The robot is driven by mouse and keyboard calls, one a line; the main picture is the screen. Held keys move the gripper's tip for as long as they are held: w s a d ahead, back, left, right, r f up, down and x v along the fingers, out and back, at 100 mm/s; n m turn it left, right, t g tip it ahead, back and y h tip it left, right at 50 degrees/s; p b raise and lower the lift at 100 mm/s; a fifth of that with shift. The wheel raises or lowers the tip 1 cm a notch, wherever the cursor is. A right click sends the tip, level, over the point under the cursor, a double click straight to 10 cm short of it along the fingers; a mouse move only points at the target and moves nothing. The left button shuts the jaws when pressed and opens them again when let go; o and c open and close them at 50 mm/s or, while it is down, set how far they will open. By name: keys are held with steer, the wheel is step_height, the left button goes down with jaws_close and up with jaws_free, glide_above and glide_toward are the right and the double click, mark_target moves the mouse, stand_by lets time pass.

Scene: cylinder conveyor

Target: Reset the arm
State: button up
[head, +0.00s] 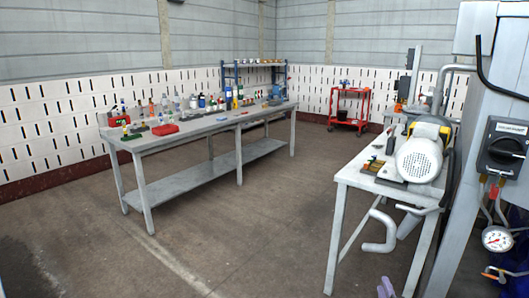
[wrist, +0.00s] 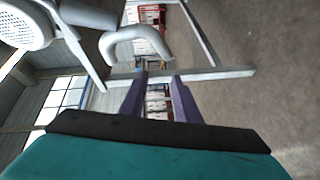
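My gripper (wrist: 160,77) shows in the wrist view with its two purple fingers apart and nothing between them. Its purple fingertips (head: 385,288) also show at the bottom edge of the head view, low beside the right-hand table. The rest of my arm is mostly out of the head view. The wrist view is turned on its side.
A grey table (head: 352,181) with a white motor (head: 420,160) stands close on the right. A grey bent pipe (head: 381,236) hangs below its top; it also shows in the wrist view (wrist: 140,38). A long workbench (head: 200,127) stands at left. The floor between is clear.

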steer(key=a+f+m+g+y+p, duration=0.1)
steer(key=a+f+g+p, duration=0.15)
steer(key=a, duration=0.35)
steer(key=a+f+m+g+y+p, duration=0.1)
steer(key=a+p, duration=0.2)
steer(key=a, duration=0.4)
steer(key=s+a+f+m+g+p, duration=0.2)
steer(key=s+a+f+g+p, duration=0.45)
steer(key=a, duration=0.45)
steer(key=s+a+m+g, duration=0.3)
steer(key=s+g, duration=0.1)
steer(key=s, duration=0.7)
steer(key=s+a+f+m+g+y+p, duration=0.1)
steer(key=s+a+m+g, duration=0.2)
steer(key=s, duration=0.8)
steer(key=s+a+f+m+g+y+p, duration=0.1)
steer(key=s+a+m+g, duration=0.2)
steer(key=s, duration=0.8)
steer(key=shift+s+f+g, duration=0.25)
steer(key=shift+s+g, duration=0.15)
steer(key=shift+g, duration=0.5)
steer(key=shift+o, duration=0.4)
